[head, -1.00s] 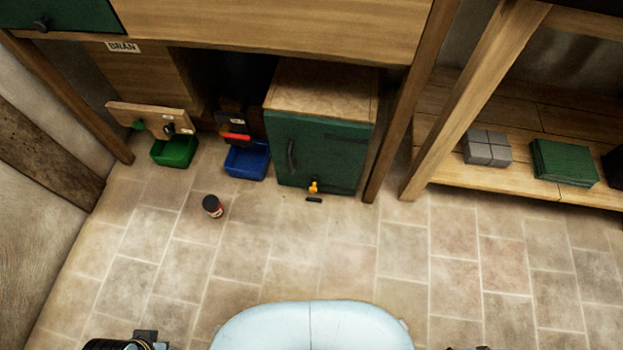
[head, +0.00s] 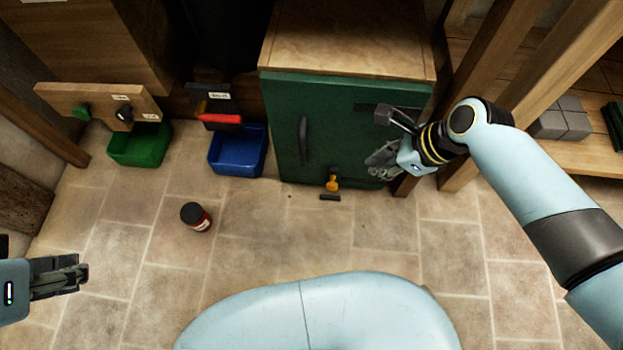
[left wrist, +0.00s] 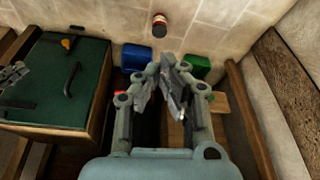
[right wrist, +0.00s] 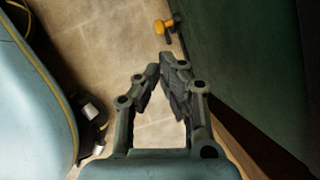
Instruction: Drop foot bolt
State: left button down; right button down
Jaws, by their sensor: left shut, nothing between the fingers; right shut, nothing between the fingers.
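The foot bolt (head: 332,181) has a yellow knob and a dark mount at the bottom edge of the green cabinet door (head: 350,130). A small dark plate (head: 330,197) lies on the floor just in front of it. The right wrist view shows the yellow knob (right wrist: 164,26) just beyond the fingertips. My right gripper (head: 378,160) is shut and empty, in front of the door, right of the bolt and apart from it. My left gripper (head: 82,274) is shut and empty over the floor at the far left. The bolt's lower end is too small to make out.
A green bin (head: 140,144) and a blue bin (head: 238,150) sit left of the cabinet. Wooden posts and a shelf with grey blocks (head: 562,118) are on the right.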

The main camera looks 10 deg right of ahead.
aim_at(336, 184)
pick_arm(q)
jog(key=shift+s+f, duration=0.2)
jog(key=shift+f, duration=0.2)
pick_arm(e)
jog(key=shift+w+f, duration=0.2)
jog(key=shift+w, duration=0.05)
